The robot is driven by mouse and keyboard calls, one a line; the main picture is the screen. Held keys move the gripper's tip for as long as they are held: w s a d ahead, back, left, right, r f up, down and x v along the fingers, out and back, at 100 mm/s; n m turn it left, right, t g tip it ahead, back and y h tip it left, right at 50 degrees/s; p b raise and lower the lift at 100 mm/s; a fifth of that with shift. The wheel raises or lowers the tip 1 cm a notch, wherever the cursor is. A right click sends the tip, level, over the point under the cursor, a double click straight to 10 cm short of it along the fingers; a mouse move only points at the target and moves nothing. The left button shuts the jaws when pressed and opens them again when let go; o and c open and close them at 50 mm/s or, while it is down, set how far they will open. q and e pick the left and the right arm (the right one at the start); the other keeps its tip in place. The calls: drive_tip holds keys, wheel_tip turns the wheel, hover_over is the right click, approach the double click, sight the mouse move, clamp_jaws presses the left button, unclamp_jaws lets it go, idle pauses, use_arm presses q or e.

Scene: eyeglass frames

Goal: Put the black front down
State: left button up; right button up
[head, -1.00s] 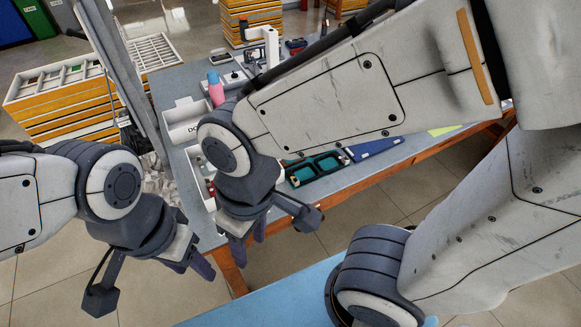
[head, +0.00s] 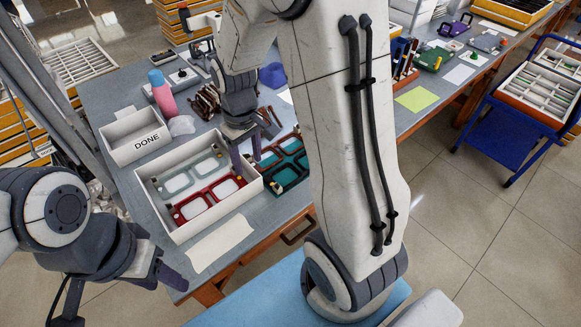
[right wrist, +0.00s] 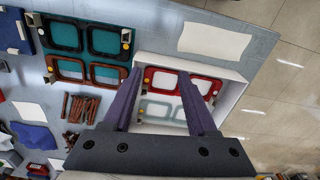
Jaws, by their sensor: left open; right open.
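A dark front (head: 289,174), black or very dark green, lies on the table right of the white tray (head: 222,211); my right arm partly covers it in the head view. In the right wrist view the dark front (right wrist: 88,24) lies at top left, beside a brown front (right wrist: 85,73). My right gripper (head: 246,152) is open, pointing down at the tray's right side, with nothing visible between its fingers (right wrist: 159,74). A red front (head: 212,196) and a pale green front (head: 190,176) lie in the tray. My left gripper (head: 170,274) is open and empty off the table's front-left edge.
A white box marked DONE (head: 135,139) stands left behind the tray, near a pink bottle (head: 162,95). A blank white sheet (head: 219,245) lies before the tray. Brown pieces (head: 205,102) lie behind it. A blue cart (head: 508,140) stands at right.

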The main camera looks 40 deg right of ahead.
drive_tip(key=m+b, duration=0.1)
drive_tip(key=b, duration=0.1)
hover_over(275, 184)
wheel_tip(275, 184, down, 7)
wheel_tip(275, 184, down, 3)
drive_tip(key=shift+w+f+p, duration=0.1)
drive_tip(key=shift+f+p, duration=0.1)
drive_tip(key=shift+p, duration=0.1)
drive_tip(key=shift+f, duration=3.15)
clamp_jaws()
